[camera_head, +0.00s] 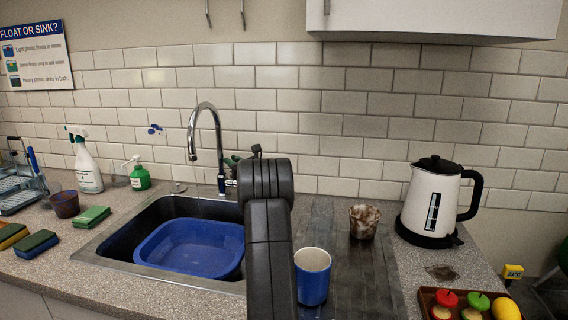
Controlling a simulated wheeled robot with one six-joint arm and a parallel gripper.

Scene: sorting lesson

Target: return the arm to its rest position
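My dark grey arm (268,230) rises from the bottom edge in the middle of the head view. It stands in front of the right end of the sink and the left part of the dark drainboard. My gripper cannot be made out; the thick arm links hide what lies behind them. A small dark part (256,150) shows above the top link, and I cannot tell what it is. Whether anything is held is not visible.
A sink holds a blue basin (190,247) beneath a tall tap (207,125). A blue cup (312,281) stands close right of my arm, a brown mottled cup (364,222) behind it. A kettle (425,205) and fruit tray (428,298) are right. A cabinet (440,18) overhangs.

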